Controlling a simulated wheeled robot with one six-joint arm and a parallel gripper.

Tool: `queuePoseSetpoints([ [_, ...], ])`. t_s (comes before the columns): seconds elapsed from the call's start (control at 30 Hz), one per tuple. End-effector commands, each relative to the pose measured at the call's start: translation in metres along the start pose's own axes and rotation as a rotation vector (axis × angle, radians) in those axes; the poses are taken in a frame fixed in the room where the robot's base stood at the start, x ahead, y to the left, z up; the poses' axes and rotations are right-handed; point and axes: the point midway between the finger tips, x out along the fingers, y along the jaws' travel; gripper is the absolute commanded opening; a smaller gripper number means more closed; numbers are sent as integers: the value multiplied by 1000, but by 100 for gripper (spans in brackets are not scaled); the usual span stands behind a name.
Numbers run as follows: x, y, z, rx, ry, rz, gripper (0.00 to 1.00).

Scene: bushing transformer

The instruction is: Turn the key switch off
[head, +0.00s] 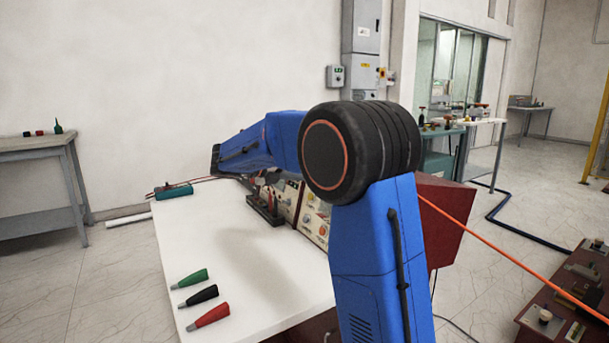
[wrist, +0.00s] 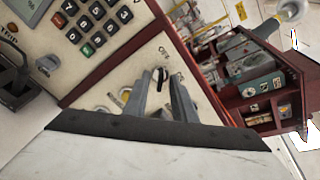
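The key switch (wrist: 162,75) is a small black key on the cream control panel (wrist: 125,75), beside an OFF label in the wrist view. My gripper (wrist: 167,77) has its two grey fingers apart, with their tips around or just in front of the key. The key looks closer to the left fingertip; I cannot tell whether they touch. In the head view the panel (head: 315,216) is partly covered by my blue arm, and neither the key nor my fingers can be made out.
A keypad (wrist: 98,25) is left of the key in the wrist view. Red, black and green probes (head: 208,316) lie on the white table (head: 240,270). The table's middle is clear. A dark red box (head: 445,215) stands right of my arm.

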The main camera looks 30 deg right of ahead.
Motion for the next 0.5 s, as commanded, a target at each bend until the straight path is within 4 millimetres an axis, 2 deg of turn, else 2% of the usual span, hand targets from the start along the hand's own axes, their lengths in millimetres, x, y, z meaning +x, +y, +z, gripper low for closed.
queuePoseSetpoints([
  [0.17,-14,1,1,1,-2,2,24],
  [0.5,-79,1,0,-1,-3,3,24],
])
